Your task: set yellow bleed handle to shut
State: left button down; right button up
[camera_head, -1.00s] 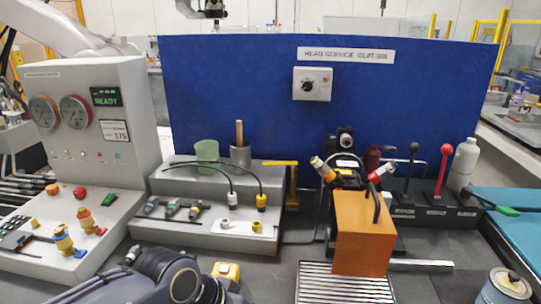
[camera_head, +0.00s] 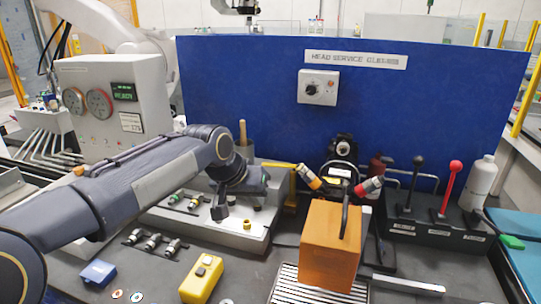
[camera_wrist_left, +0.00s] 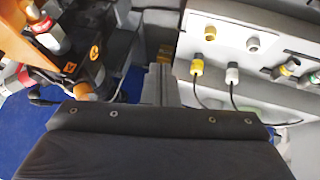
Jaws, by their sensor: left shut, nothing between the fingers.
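The yellow bleed handle (camera_head: 280,165) shows in the head view as a level yellow bar. It lies atop a yellow upright between the grey stepped stand and the orange box. My left gripper (camera_head: 220,212) is shut and empty, pointing down over the stand, to the left of the handle and apart from it. In the left wrist view the shut fingers (camera_wrist_left: 162,85) point toward a small yellow part (camera_wrist_left: 166,50), partly hidden; I cannot tell if it is the handle. My right gripper is not in view.
The orange box (camera_head: 331,245) stands on a slatted grille right of the handle. Black and red levers (camera_head: 449,190) stand further right. Hose connectors (camera_head: 310,177) lean above the box. A blue panel (camera_head: 430,110) closes the back. A yellow case (camera_head: 202,278) lies in front.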

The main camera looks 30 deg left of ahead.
pick_arm(q)
jog(key=w+a+r+y+p, duration=0.1)
jog(key=w+a+r, duration=0.1)
jog(key=w, duration=0.4)
jog(key=w+a+r+y+p, duration=0.1)
jog(key=w+a+r, duration=0.15)
jog(key=w, duration=0.25)
jog(key=n+y+p, duration=0.1)
jog(key=n+y, duration=0.1)
send_over(279, 165)
jog(key=s+a, duration=0.2)
jog(key=shift+t, duration=0.3)
jog(key=p+x, duration=0.2)
jog(key=x, duration=0.8)
jog(key=shift+a+f, duration=0.15)
jog(key=shift+f, duration=0.15)
jog(key=s, duration=0.1)
jog(key=s+d, duration=0.1)
jog(key=shift+s+r, duration=0.2)
jog(key=shift+s, duration=0.1)
jog(key=shift+s+d+f+b, duration=0.1)
jog(key=shift+s+d+b, duration=0.2)
jog(key=shift+s, duration=0.3)
